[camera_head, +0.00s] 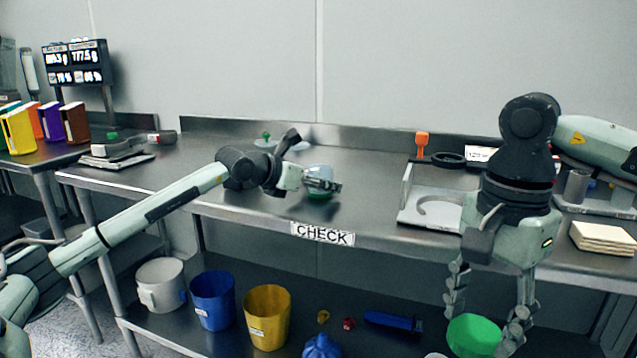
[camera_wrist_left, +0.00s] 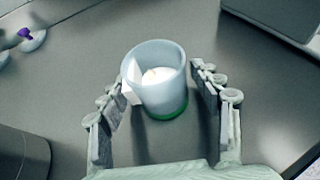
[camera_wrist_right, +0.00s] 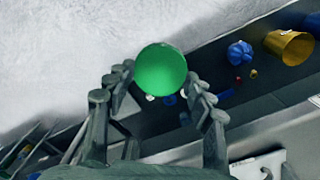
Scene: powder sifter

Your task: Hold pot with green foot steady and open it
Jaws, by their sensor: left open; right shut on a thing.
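The pot with green foot (camera_head: 318,172) stands upright on the steel table. It is a pale translucent cup, uncovered at the top, with something white inside; the left wrist view shows the pot (camera_wrist_left: 142,97) and its green foot (camera_wrist_left: 170,114). My left gripper (camera_head: 325,186) is open, with its fingers on either side of the pot and visible gaps between. My right gripper (camera_head: 487,318) is shut on a round green lid (camera_head: 473,336), held out in front of the table's front edge. The lid (camera_wrist_right: 161,70) hides what lies directly behind it in the right wrist view.
A white-framed stand (camera_head: 408,205) is on the table right of the pot. A lid with a green knob (camera_head: 266,139) lies behind the left gripper. A scale (camera_head: 115,158) stands at left. Blue (camera_head: 212,302) and yellow (camera_head: 266,320) bins sit on the lower shelf.

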